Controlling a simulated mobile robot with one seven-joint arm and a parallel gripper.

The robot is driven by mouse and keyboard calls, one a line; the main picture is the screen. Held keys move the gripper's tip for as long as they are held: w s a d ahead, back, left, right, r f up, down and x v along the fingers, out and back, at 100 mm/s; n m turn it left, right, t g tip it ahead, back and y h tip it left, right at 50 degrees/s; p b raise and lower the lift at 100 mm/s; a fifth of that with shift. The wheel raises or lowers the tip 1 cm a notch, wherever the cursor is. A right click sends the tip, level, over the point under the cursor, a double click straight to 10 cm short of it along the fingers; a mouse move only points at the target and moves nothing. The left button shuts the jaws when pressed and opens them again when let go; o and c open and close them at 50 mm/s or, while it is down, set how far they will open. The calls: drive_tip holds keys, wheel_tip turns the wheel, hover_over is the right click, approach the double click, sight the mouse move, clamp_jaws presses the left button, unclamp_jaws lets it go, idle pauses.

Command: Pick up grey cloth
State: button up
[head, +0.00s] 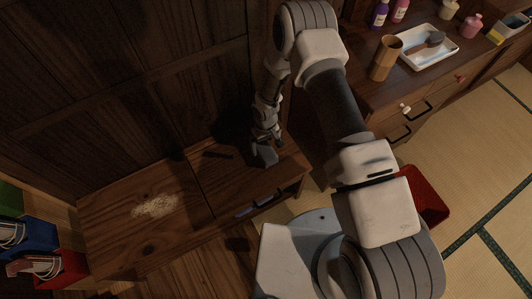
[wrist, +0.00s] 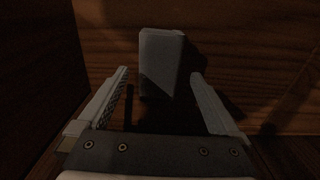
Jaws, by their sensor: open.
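The grey cloth (wrist: 161,55) shows in the wrist view as a pale grey, folded, block-like shape on dark wood. It lies ahead of and between the two fingers of my gripper (wrist: 160,74), which are spread apart with a gap on each side. In the head view my gripper (head: 272,140) is low over the right part of a wooden bench, and the grey cloth (head: 263,154) shows just below it. Whether the fingers reach past the cloth's near edge is hard to tell in the dark.
The low wooden bench (head: 110,228) stands against a wooden wall and bears a pale powdery patch (head: 155,206). Blue (head: 30,236) and red (head: 62,270) bins are at lower left. A red bin (head: 425,198) stands right. A white tray (head: 430,46) sits on the cabinet.

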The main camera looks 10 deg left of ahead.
sight(266, 150)
wheel_tip(266, 150, down, 5)
drive_tip(key=shift+w+b, duration=0.1)
drive_tip(key=shift+b, duration=0.7)
drive_tip(key=shift+d, duration=0.1)
drive_tip(key=shift+c, duration=0.2)
drive_tip(key=shift+r, duration=0.1)
drive_tip(key=c, duration=1.2)
drive_tip(key=shift+c, duration=0.2)
drive_tip(key=shift+r, duration=0.45)
drive_tip(key=r, duration=0.1)
drive_tip(key=r+p, duration=0.2)
drive_tip(key=r, duration=0.1)
drive_tip(key=shift+w+d, duration=0.15)
drive_tip(key=shift+d, duration=0.2)
drive_tip(key=w+d+r+p, duration=0.2)
drive_tip(key=d+r, duration=0.4)
drive_tip(key=d, duration=0.4)
drive_tip(key=shift+d, duration=0.35)
drive_tip(key=shift+w, duration=0.1)
